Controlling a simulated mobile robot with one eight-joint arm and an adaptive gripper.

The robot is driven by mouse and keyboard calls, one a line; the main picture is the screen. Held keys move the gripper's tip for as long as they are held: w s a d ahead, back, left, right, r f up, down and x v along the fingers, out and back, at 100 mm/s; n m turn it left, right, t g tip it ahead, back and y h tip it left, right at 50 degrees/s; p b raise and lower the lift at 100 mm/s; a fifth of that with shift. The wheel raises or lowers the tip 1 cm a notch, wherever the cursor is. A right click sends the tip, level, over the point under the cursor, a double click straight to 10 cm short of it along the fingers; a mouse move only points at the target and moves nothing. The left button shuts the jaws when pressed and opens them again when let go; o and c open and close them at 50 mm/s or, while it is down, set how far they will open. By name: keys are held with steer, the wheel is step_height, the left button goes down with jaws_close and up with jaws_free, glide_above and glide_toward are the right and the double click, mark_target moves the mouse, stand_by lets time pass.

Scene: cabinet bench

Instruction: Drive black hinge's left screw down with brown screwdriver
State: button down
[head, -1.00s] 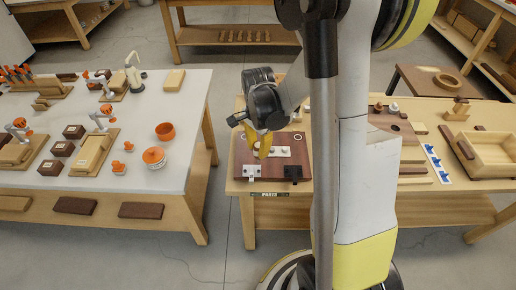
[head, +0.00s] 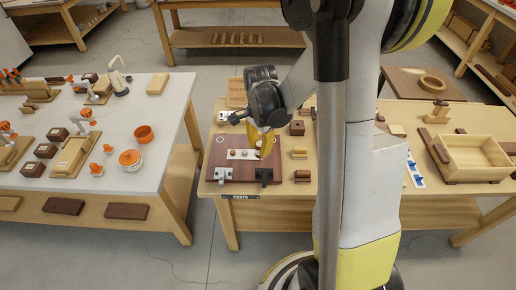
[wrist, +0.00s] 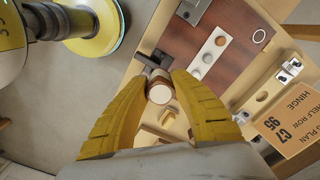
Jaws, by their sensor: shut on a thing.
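The black hinge (head: 264,176) lies at the front right of a dark brown board (head: 222,152). In the wrist view the black hinge (wrist: 146,58) is just beyond my fingertips, partly covered. My gripper (head: 266,146) has yellow fingers and is above the right part of the board. In the wrist view my gripper (wrist: 160,85) is shut on the brown screwdriver (wrist: 160,92), seen end-on as a round pale cap with a brown side. The screwdriver's tip and the hinge's left screw are hidden, so I cannot tell whether they touch.
A silver hinge (head: 225,177) sits at the board's front left. A pale strip (head: 240,154) with several round pieces lies on the board. Small wooden blocks (head: 300,152) stand to its right. A white table (head: 165,110) is at the left, with a floor gap between.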

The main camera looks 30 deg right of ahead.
steer(key=f+b, duration=0.2)
steer(key=f, duration=0.1)
steer(key=f+b, duration=0.1)
steer(key=f, duration=0.1)
steer(key=shift+w+a, duration=0.35)
steer(key=shift+a, duration=0.05)
steer(key=shift+f+b, duration=0.55)
steer(key=shift+b, duration=0.15)
steer(key=shift+f+b, duration=0.4)
steer(key=shift+b, duration=0.2)
stand_by(1.0)
steer(key=m, duration=0.6)
steer(key=shift+m, duration=0.4)
steer(key=m, duration=0.4)
steer(key=shift+w+d+m, duration=0.1)
steer(key=shift+m, duration=0.3)
steer(key=m, duration=0.3)
